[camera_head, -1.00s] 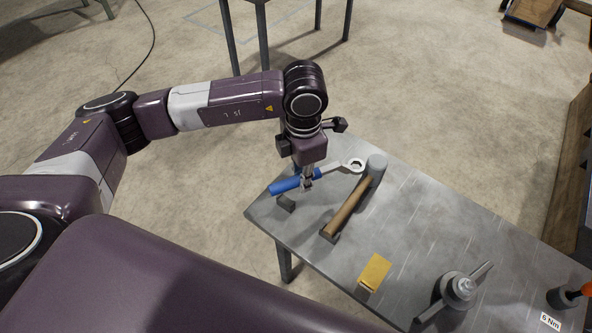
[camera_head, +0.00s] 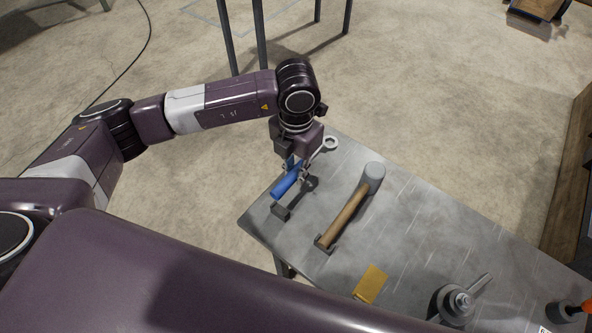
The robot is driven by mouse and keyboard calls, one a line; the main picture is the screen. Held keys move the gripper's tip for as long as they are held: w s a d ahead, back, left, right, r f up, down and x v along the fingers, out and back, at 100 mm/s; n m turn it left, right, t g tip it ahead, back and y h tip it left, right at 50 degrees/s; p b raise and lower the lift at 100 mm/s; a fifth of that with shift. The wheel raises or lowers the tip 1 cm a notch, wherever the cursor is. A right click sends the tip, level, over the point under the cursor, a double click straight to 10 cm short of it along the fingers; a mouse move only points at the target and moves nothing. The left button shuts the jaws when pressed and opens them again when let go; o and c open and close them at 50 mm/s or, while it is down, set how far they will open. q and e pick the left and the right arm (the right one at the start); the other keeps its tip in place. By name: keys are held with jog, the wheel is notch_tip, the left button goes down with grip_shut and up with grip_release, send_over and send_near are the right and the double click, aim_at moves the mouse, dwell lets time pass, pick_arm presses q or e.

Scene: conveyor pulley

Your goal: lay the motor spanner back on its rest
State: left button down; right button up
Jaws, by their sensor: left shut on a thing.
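The motor spanner (camera_head: 284,188) has a blue handle and a grey ring end, which shows at the upper right of my gripper. My left gripper (camera_head: 298,172) is shut on the spanner's handle near its middle and partly hides it. The spanner is over the far left corner of the grey metal table (camera_head: 410,225). A small dark rest block (camera_head: 281,212) stands under the handle end. A shadow lies on the table beside the handle; I cannot tell whether the spanner touches the rest. My right gripper is not in view.
A hammer (camera_head: 345,217) with a wooden handle lies just right of the spanner, on a dark support. A yellow block (camera_head: 370,284), a grey round fitting with a lever (camera_head: 459,303) and an orange-tipped tool (camera_head: 586,307) are nearer the front right.

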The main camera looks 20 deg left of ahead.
pick_arm(q)
jog(key=shift+f+b, duration=0.3)
jog(key=shift+f, duration=0.25)
notch_tip(320, 180, down, 4)
jog(key=b, duration=0.3)
jog(key=shift+r, duration=0.15)
jog(key=shift+f+b, duration=0.55)
jog(key=shift+b, duration=0.05)
jog(key=shift+f+b, duration=1)
jog(key=shift+b, duration=0.15)
jog(key=c, duration=1.7)
grip_release()
jog(key=shift+c, duration=0.2)
jog(key=shift+r+p, duration=2.35)
jog(key=shift+r, duration=1.75)
jog(key=shift+f, duration=0.1)
